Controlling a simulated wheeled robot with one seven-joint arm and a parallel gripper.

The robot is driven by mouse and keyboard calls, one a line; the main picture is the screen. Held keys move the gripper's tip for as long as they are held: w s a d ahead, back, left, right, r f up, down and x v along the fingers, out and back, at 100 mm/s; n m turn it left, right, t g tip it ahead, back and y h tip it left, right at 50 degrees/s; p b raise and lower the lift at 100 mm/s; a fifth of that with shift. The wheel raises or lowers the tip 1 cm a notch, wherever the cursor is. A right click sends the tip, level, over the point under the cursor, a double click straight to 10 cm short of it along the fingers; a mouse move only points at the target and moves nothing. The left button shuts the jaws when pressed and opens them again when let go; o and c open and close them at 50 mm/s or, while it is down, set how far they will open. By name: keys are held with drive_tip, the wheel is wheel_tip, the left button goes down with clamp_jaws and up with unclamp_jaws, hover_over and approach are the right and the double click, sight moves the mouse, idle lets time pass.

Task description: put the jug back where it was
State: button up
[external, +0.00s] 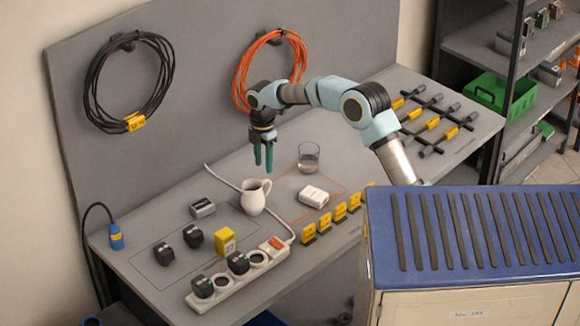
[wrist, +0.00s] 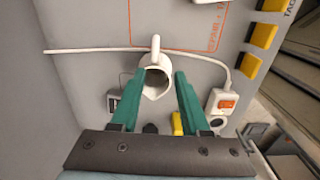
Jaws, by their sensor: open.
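The jug (external: 253,197) is white with a handle and stands upright on the grey workbench (external: 350,215), left of a red-outlined area. In the wrist view the jug (wrist: 156,82) appears between and beyond the two green fingertips, its handle pointing to the top of the picture. My gripper (external: 263,157) is open and empty, pointing down above the jug; it also shows in the wrist view (wrist: 156,76). I cannot tell the exact gap between fingers and jug. A white cable (wrist: 100,50) runs along the bench past the handle.
A glass (external: 309,156) and a white box (external: 313,196) stand to the right of the jug. A power strip (external: 235,280), black plugs and a yellow block (external: 226,241) lie in front and left. Yellow markers (external: 340,212) line the front edge.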

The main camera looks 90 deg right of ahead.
drive_tip(key=a+m, duration=0.4)
drive_tip(key=a, duration=2)
drive_tip(key=s+a+f+m, duration=0.1)
drive_tip(key=s+a+m, duration=0.2)
drive_tip(key=s+a, duration=0.4)
drive_tip(key=s+a+f+m+t, duration=0.1)
drive_tip(key=s+a+f+m, duration=0.1)
drive_tip(key=s+a, duration=0.5)
drive_tip(key=a, duration=0.4)
drive_tip(key=shift+f+m+t, duration=0.3)
drive_tip(key=shift+m, duration=0.1)
